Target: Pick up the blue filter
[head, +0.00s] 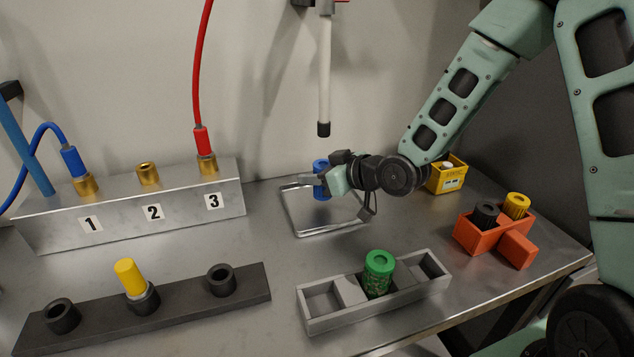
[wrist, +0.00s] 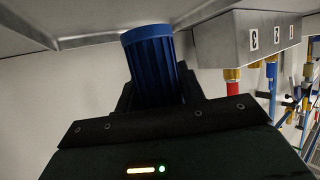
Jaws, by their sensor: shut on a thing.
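The blue filter (head: 321,166) is a ribbed blue cylinder at the back middle of the metal table, over the square metal frame (head: 296,226). My gripper (head: 322,180) is shut on it, coming from the right. In the wrist view the blue filter (wrist: 153,62) sits between the fingers, and its lower part is hidden by the gripper body. I cannot tell whether the filter touches the surface below it.
A white tube (head: 324,75) hangs above. A grey tray (head: 375,312) with a green can (head: 378,274) stands in front. An orange holder (head: 478,236) and a yellow box (head: 446,176) are at the right. The numbered block (head: 130,208) and dark rack (head: 190,303) are left.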

